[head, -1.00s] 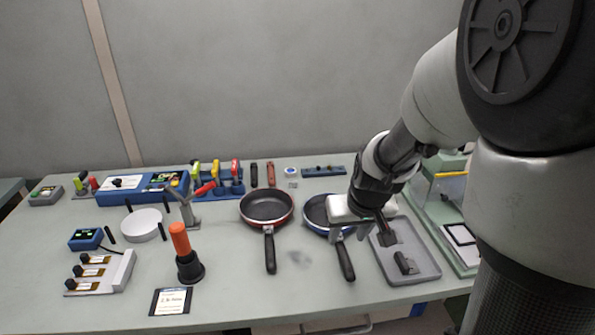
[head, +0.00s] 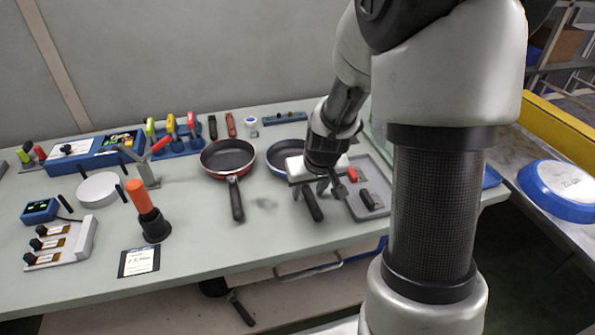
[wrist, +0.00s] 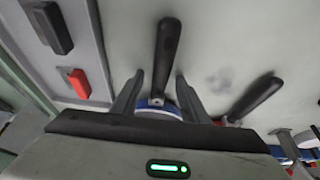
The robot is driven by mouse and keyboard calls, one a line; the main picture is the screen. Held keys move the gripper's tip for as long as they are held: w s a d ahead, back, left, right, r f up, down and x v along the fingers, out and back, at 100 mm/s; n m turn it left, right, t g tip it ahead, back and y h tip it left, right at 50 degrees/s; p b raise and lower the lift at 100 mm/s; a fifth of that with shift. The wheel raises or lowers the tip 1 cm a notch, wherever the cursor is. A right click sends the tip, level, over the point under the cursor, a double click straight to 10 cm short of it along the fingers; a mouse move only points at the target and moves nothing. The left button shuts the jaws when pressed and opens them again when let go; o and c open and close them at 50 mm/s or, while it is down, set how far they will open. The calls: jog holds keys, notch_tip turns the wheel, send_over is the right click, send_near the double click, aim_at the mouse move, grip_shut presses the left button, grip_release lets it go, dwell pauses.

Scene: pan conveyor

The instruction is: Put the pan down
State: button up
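The blue pan (head: 276,150) rests on the table, partly hidden behind my gripper, with its black handle (head: 313,205) pointing to the table's front edge. My gripper (head: 316,194) is above the handle with its fingers apart. In the wrist view the handle (wrist: 167,50) lies beyond the gap between the fingertips (wrist: 160,75), with clear space on both sides. A red pan (head: 228,157) lies on the table to the left, its handle also pointing forward. A second blue pan (head: 560,188) lies upside down on the conveyor surface (head: 515,150) at the right.
A grey tray (head: 383,206) with small black and red parts stands close right of the handle. An orange-handled tool (head: 145,208), a white disc (head: 98,189) and a white block with vials (head: 62,246) stand at the left. The table between the red pan and front edge is clear.

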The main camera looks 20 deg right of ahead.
grip_shut()
jog(key=shift+r, duration=0.15)
